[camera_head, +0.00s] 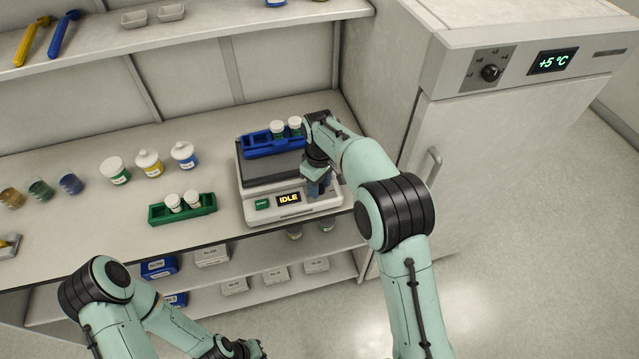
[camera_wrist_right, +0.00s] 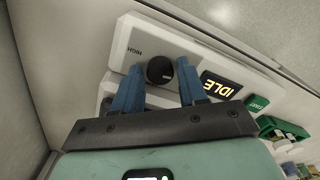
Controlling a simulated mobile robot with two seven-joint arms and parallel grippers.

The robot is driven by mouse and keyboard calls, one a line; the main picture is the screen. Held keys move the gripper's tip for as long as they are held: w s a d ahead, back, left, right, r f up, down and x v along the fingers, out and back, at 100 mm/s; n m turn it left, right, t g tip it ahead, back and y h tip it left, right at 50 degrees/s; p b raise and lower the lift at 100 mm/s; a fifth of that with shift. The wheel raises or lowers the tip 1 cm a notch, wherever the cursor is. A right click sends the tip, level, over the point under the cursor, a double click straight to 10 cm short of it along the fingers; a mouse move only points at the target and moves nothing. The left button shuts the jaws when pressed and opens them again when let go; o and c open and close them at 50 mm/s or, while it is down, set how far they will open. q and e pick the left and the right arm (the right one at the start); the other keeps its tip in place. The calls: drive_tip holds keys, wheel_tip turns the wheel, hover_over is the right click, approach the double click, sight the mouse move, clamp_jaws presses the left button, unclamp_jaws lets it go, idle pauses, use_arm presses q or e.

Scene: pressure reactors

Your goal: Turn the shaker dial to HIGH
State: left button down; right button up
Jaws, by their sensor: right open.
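The shaker (camera_head: 254,172) stands at the right end of the bench, with a lit display (camera_head: 289,198) reading IDLE and a green button (camera_head: 262,204). A blue rack (camera_head: 262,146) with white-capped vials sits on its platform. My right gripper (camera_head: 319,188) is at the right part of the shaker's front and hides the dial in the head view. In the right wrist view the black round dial (camera_wrist_right: 160,70) lies between the open blue fingers (camera_wrist_right: 155,84), with a HIGH label (camera_wrist_right: 134,51) left of it. I cannot tell its setting or whether the fingers touch it. My left gripper (camera_head: 243,349) is low at the bottom edge.
A green rack (camera_head: 183,210) with vials stands left of the shaker, with several jars (camera_head: 150,163) behind it. A fridge (camera_head: 470,150) with its own knob (camera_head: 491,72) stands close on the right. Shelves lie above and below the bench. Floor at front right is clear.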

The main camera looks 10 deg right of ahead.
clamp_jaws()
drive_tip(key=c, duration=0.8)
unclamp_jaws()
